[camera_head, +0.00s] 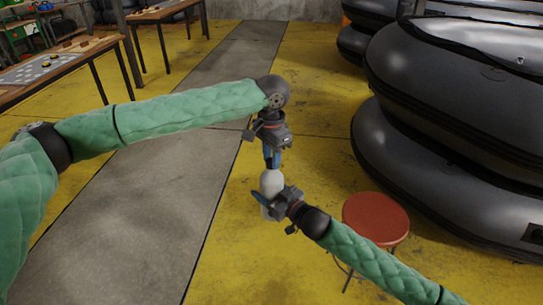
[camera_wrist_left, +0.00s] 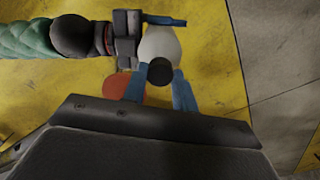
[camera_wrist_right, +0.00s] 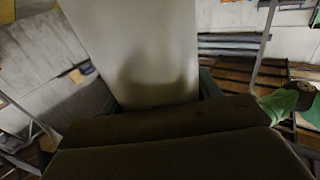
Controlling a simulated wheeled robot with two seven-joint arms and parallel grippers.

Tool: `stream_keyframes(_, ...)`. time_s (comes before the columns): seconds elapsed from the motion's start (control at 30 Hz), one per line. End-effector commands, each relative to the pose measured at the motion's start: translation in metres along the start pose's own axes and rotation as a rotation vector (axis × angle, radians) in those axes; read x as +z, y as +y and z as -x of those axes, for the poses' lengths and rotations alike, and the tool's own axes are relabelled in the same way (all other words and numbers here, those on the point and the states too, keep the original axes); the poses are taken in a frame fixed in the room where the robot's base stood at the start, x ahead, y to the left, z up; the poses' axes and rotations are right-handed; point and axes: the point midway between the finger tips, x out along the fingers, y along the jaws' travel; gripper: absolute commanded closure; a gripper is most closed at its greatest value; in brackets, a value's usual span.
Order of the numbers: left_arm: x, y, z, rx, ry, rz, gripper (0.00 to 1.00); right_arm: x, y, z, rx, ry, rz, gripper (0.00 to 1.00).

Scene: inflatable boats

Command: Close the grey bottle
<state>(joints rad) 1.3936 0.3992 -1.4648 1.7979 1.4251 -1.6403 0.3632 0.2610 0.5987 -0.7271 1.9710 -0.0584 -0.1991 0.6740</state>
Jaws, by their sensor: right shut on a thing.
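The grey bottle (camera_head: 271,183) stands upright in the middle of the head view, a pale body with a rounded shoulder. My right gripper (camera_head: 272,199) is shut on its side; the pale body fills the middle of the right wrist view (camera_wrist_right: 140,45). My left gripper (camera_head: 271,156) points straight down over the bottle's top. In the left wrist view a round black cap (camera_wrist_left: 160,71) shows over the bottle's pale top (camera_wrist_left: 161,44), with a blue finger on each side. Whether the fingers press on the cap, and whether it is seated on the neck, I cannot tell.
A red round stool (camera_head: 376,217) stands right of the bottle, behind my right forearm. Large black inflatable boats (camera_head: 450,100) are stacked on the right. Work tables (camera_head: 60,65) stand at the far left.

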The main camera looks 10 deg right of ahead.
Motion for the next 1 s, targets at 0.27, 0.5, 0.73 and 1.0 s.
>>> stream_keyframes(0.27, 0.000, -0.001, 0.000, -0.001, 0.000, -0.001, 1.00, 0.000, 0.000, 0.000, 0.000, 0.001, 0.000, 1.00)
stream_keyframes(0.5, 0.000, -0.001, 0.000, -0.001, 0.000, -0.001, 0.48, 0.000, 0.000, 0.000, 0.000, 0.000, 0.000, 1.00)
stream_keyframes(0.73, 0.000, -0.001, 0.000, 0.000, 0.000, -0.002, 0.48, 0.000, 0.000, 0.000, 0.000, 0.000, 0.000, 1.00)
stream_keyframes(1.0, -0.001, -0.001, 0.018, 0.000, 0.002, -0.002, 0.48, 0.000, 0.000, 0.000, 0.000, 0.000, 0.000, 1.00)
